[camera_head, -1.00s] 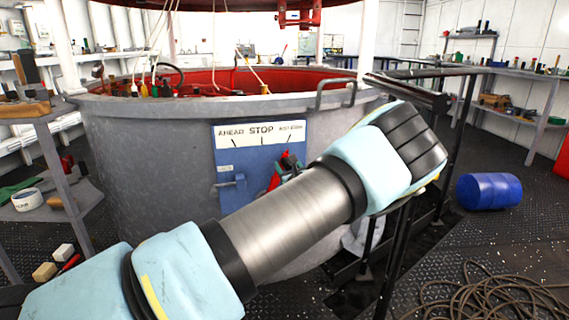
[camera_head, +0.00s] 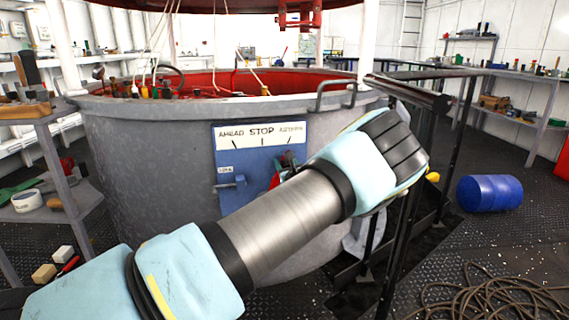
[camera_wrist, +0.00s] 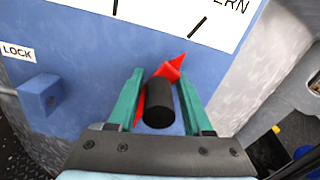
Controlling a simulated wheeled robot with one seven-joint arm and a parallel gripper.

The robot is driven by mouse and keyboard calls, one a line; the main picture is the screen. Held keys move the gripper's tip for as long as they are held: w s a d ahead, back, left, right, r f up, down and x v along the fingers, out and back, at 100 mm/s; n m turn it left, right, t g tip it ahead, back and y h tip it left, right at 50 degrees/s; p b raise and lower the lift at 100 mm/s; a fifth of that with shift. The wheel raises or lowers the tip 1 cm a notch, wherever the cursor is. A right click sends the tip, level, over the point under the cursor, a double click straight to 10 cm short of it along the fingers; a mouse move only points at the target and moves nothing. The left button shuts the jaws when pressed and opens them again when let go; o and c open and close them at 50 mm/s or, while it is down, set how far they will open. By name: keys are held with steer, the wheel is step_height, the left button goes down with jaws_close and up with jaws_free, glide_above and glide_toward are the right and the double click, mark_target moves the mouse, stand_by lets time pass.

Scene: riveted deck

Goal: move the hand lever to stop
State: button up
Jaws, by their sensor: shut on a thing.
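The blue lever panel (camera_head: 229,165) is on the grey drum's side, under a white plate (camera_head: 261,134) marked AHEAD, STOP and ASTERN. The hand lever shows as a small red piece (camera_head: 275,181), partly hidden behind my arm. In the wrist view, the lever's black grip (camera_wrist: 158,104) is between the green fingers of my gripper (camera_wrist: 160,103), which is shut on it. The lever's red tip (camera_wrist: 172,70) points up and right, nearer the mark by the letters ERN than the mark to its left.
A blue block (camera_wrist: 40,95) by the LOCK label sticks out left of the lever. A black railing (camera_head: 400,225) stands close right of my arm. A blue barrel (camera_head: 490,192) and coiled rope (camera_head: 490,300) lie on the deck at right.

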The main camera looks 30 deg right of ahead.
jaws_close()
steer(key=shift+a, duration=0.1)
stand_by(0.8)
